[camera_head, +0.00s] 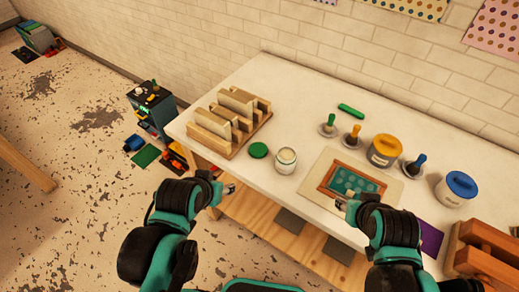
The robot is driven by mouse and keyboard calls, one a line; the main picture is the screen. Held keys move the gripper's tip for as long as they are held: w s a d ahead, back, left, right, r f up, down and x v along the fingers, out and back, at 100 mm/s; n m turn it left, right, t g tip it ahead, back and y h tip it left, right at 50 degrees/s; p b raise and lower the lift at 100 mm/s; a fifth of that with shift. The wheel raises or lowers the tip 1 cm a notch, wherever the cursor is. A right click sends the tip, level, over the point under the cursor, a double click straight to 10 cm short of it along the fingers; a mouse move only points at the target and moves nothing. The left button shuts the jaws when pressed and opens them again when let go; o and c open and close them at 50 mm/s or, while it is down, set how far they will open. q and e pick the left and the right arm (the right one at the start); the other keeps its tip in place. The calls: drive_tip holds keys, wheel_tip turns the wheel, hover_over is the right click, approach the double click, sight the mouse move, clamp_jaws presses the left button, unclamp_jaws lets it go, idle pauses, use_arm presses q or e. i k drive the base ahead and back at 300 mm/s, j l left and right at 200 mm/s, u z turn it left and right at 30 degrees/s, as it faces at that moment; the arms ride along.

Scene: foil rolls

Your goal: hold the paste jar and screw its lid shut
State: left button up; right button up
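The open paste jar (286,160) stands upright on the white table, with a pale rim and no lid on it. A round green lid (258,150) lies flat on the table just left of the jar, apart from it. My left gripper (231,188) is at the table's front edge, left of and nearer than the jar, touching neither thing. My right gripper (340,203) is at the front edge near the framed screen, right of the jar. Both grippers are small in view and their finger gaps are hard to make out.
A wooden rack (230,120) stands left of the lid. A framed screen (352,183) lies on a pale sheet to the right. A wooden block (485,250) stands front right.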

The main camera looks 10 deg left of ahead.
sight(285, 161)
drive_tip(key=i+j+z, duration=0.1)
drive_tip(key=j+z, duration=0.15)
drive_tip(key=i+j+z, duration=0.1)
drive_tip(key=j+z, duration=0.15)
drive_tip(key=i+j+z, duration=0.1)
drive_tip(key=j+z, duration=0.2)
drive_tip(key=j, duration=0.15)
